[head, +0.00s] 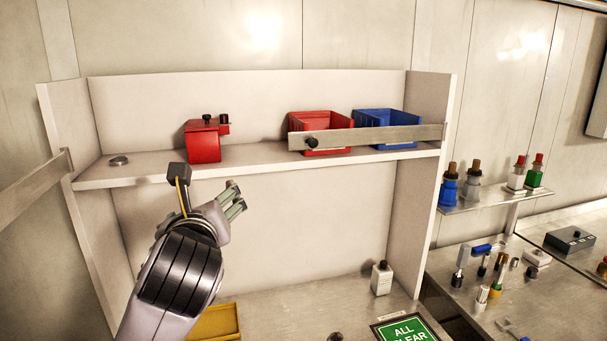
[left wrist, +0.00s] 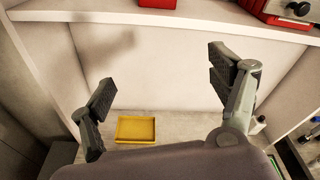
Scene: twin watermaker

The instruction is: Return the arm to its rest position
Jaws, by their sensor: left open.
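My left arm comes up from the bottom of the head view, in front of the shelf unit. Its left gripper (head: 236,199) is raised just below the shelf board (head: 265,158). In the left wrist view the left gripper (left wrist: 160,82) has its two fingers wide apart with nothing between them. The yellow tray (left wrist: 135,129) lies on the bench below and beyond the fingers. My right gripper is in neither view.
On the shelf stand a red container (head: 203,146), a red bin (head: 318,122) and a blue bin (head: 386,121). A metal bar (head: 375,136) crosses before the bins. A white bottle (head: 382,279) and green sign (head: 405,330) are on the bench. Small items crowd the right bench.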

